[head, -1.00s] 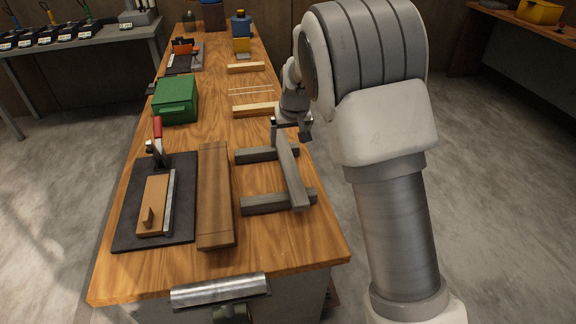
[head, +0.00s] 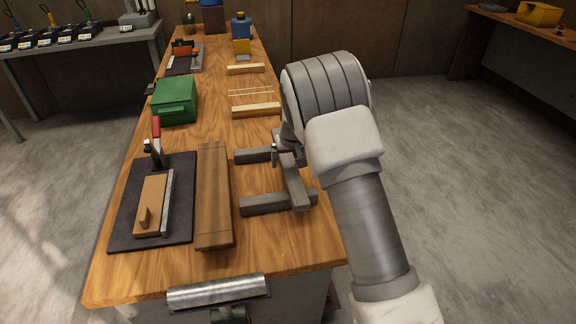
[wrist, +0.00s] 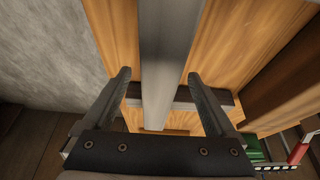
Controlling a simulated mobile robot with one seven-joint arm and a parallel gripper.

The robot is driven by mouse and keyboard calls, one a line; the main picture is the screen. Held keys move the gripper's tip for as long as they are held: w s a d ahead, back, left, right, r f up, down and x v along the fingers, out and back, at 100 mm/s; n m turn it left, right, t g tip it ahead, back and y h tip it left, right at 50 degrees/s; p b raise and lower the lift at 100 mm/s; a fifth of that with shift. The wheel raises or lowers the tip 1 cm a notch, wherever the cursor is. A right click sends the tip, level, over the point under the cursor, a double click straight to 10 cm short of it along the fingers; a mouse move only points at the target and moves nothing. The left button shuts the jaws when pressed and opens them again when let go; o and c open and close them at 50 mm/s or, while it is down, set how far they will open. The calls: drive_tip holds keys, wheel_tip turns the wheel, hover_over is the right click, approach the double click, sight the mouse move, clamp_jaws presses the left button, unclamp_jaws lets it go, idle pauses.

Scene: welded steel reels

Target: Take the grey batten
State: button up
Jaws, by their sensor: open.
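The grey batten (head: 296,186) lies across two dark grey support blocks, the nearer (head: 265,203) and the farther (head: 252,155), at the right edge of the wooden bench. My gripper (head: 290,150) is at the batten's far part in the head view, where it hides some of it. In the wrist view the batten (wrist: 165,45) runs between the two spread fingers of my gripper (wrist: 160,78), with a gap on each side. The gripper is open and holds nothing. Whether the fingertips are above or level with the batten is hard to tell.
A long brown wooden block (head: 214,195) lies just left of the supports. A black mat (head: 125,220) with a wooden piece is further left. A green box (head: 175,100) and light wood strips (head: 256,110) stand farther back. Right of the bench is open floor.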

drive_tip(key=shift+c, duration=0.2)
clamp_jaws()
drive_tip(key=shift+r, duration=0.1)
